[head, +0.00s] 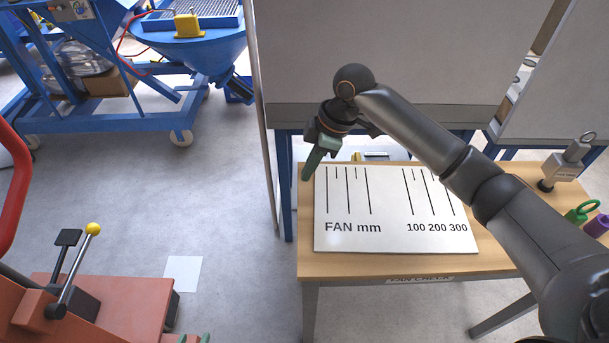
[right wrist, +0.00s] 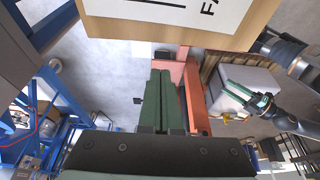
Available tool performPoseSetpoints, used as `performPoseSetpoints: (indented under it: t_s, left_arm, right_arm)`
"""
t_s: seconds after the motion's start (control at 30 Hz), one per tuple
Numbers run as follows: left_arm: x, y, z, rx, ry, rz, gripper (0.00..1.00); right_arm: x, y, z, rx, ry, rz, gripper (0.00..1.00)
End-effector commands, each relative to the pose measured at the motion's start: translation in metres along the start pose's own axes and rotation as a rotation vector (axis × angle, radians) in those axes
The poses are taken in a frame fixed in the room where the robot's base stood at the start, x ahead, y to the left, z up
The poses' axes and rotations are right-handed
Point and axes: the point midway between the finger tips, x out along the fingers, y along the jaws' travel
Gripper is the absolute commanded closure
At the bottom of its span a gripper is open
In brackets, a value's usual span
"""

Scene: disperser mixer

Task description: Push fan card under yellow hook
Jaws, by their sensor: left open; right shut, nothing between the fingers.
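The fan card (head: 390,208) is a white board marked "FAN mm" with black lines and "100 200 300". It lies flat on the wooden table and also shows at the top of the right wrist view (right wrist: 165,14). A small yellow piece (head: 357,157), possibly the yellow hook, shows behind the card's far edge, partly hidden by my arm. My right gripper (head: 307,177) is shut and empty, pointing down by the card's far left corner; contact cannot be told. Its green fingers (right wrist: 166,100) show in the right wrist view. My left gripper (head: 194,339) is open, its tips at the bottom edge.
The wooden table (head: 350,266) has a "FAN CHECK" label in front. A grey tool (head: 565,167) and green (head: 580,213) and purple (head: 598,226) pieces stand at its right. A grey panel (head: 390,60) rises behind. A blue hopper (head: 195,48) with a yellow block stands back left.

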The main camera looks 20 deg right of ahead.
Motion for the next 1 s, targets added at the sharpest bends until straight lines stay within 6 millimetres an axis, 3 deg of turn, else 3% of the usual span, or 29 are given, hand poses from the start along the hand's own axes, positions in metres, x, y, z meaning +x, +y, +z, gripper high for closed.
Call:
performPoseSetpoints:
  t_s: [0.23,0.6,0.8,1.0]
  left_arm:
    - [-0.004,0.003,0.016,-0.005,-0.031,0.003,0.5]
    - [-0.001,0.003,0.021,-0.006,-0.032,0.003,0.5]
    - [-0.005,0.003,0.013,-0.005,-0.028,0.003,0.5]
    - [-0.006,0.003,0.011,-0.005,-0.026,0.003,0.5]
  right_arm:
    - [0.022,0.0,0.0,-0.001,-0.001,-0.003,1.0]
    - [0.101,0.0,0.0,0.0,-0.001,-0.003,1.0]
    - [0.089,0.001,0.027,0.001,-0.002,0.002,1.0]
    - [0.086,0.001,0.037,0.0,-0.001,0.002,1.0]
